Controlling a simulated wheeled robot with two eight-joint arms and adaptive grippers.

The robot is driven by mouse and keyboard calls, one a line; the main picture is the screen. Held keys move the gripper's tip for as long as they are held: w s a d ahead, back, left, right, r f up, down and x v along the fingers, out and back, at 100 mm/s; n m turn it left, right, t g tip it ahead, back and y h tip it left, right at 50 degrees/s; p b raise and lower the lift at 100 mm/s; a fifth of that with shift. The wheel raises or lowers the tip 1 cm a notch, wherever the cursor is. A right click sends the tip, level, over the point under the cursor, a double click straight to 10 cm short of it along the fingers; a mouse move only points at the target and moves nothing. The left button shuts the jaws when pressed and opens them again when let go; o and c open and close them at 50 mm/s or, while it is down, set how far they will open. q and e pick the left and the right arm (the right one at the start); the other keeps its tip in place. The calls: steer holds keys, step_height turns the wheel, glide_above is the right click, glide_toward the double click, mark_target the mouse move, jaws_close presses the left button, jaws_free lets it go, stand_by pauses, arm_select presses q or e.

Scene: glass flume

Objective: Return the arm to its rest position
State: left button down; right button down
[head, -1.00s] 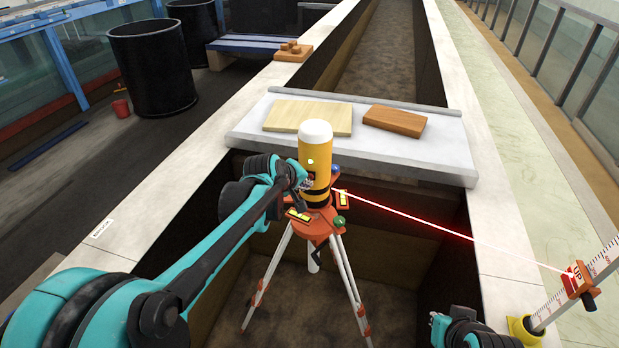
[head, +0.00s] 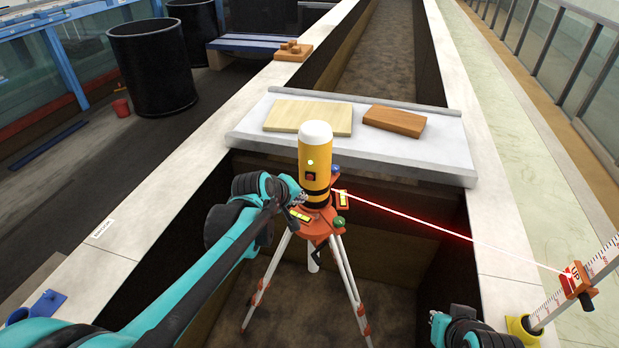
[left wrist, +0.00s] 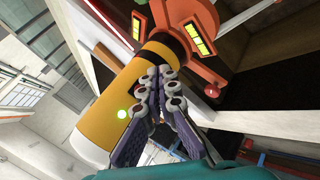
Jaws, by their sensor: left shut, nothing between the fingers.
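My left gripper (head: 299,203) is shut and empty, just left of the base of a yellow laser device (head: 314,155) with a white cap and a lit green light. Whether they touch is unclear. The device stands upright on an orange tripod (head: 315,222) with yellow level vials. In the left wrist view the shut fingers (left wrist: 163,78) show in front of the yellow device (left wrist: 125,92), hiding part of it. My right gripper (head: 440,322) is at the bottom right, mostly out of frame; its jaws are not clear.
A red beam runs from the device to an orange target (head: 574,280) on a graduated staff (head: 602,262). A pale slab (head: 245,130) behind bears a light board (head: 308,116) and a brown block (head: 395,121). Flume walls flank the tripod. A blue item (head: 47,304) lies lower left.

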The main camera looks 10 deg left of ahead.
stand_by(0.4)
arm_select(q)
steer(key=s+f+m+g+y+b, duration=0.1)
steer(key=s+f+m+b, duration=0.3)
steer(key=s+f+b, duration=0.8)
steer(key=s+f+m+y+b, duration=0.1)
steer(key=s+f+m+b, duration=0.4)
steer(key=s+f+b, duration=0.6)
step_height(320, 180, down, 7)
steer(key=b, duration=0.2)
steer(key=shift+s+r+m+g+b, duration=0.2)
steer(key=shift+s+m+g+b, duration=0.1)
steer(key=shift+s+g, duration=0.1)
steer(key=shift+d, duration=0.1)
